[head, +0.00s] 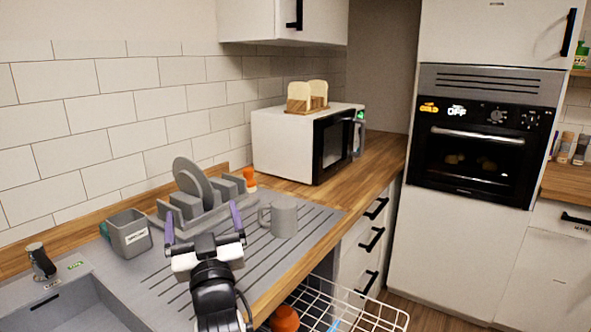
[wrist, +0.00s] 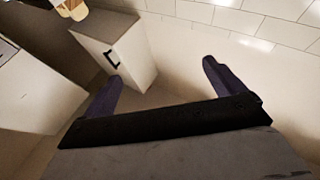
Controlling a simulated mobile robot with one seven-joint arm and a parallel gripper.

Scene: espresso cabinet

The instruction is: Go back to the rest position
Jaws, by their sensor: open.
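My gripper (head: 203,220) is open and empty, its two purple fingers spread and pointing upward over the grey ribbed drainboard (head: 262,262). In the head view it appears left of a grey mug (head: 286,219) and in front of a grey dish rack holding plates (head: 188,180). Nothing shows between the fingers. In the wrist view the open fingers (wrist: 160,78) face a white wall cabinet (wrist: 128,50) with a black handle, and the tiled wall; the view looks upside down.
A grey caddy (head: 129,236) stands left of my gripper, with the sink (head: 75,310) and faucet (head: 40,262) farther left. A white microwave (head: 285,140) with bread on top stands behind. A white wire dishwasher rack (head: 345,312) is pulled out below the counter edge.

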